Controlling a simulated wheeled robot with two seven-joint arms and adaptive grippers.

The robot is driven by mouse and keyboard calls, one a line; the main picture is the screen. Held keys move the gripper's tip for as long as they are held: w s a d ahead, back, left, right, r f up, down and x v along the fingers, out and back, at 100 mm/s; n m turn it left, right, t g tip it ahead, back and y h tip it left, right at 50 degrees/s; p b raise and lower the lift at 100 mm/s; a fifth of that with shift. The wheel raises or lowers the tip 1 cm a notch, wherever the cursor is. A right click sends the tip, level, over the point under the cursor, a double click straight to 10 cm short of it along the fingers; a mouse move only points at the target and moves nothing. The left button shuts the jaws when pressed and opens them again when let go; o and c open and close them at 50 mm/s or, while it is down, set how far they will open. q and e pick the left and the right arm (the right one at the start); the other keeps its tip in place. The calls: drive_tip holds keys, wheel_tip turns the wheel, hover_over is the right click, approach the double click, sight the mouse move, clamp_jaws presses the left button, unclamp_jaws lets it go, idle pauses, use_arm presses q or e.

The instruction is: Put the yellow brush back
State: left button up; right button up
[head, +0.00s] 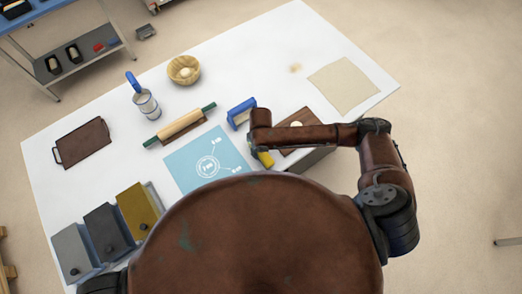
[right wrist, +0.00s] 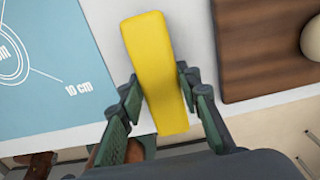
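The yellow brush (right wrist: 156,75) shows as a plain yellow bar in the right wrist view, between the two fingers of my right gripper (right wrist: 158,78). The fingertips meet its two long sides, so the gripper looks shut on it. The brush is over the white table near its front edge; whether it touches the table is hard to tell. In the head view only a small yellow part of the brush (head: 264,159) shows below my right forearm, which hides the rest. My left gripper is not in view.
A blue mat (head: 190,170) and a brown board (head: 301,143) with a pale ball flank the brush. A blue-framed item (head: 241,113), rolling pin (head: 180,125), bowl (head: 184,70), tray (head: 83,144) and yellow box (head: 139,207) also stand on the table.

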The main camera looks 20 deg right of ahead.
sight(261, 151)
drive_tip(key=o, duration=0.4)
wheel_tip(261, 151, up, 12)
drive_tip(key=b, duration=0.1)
drive_tip(key=shift+r, duration=0.15)
idle(0.3)
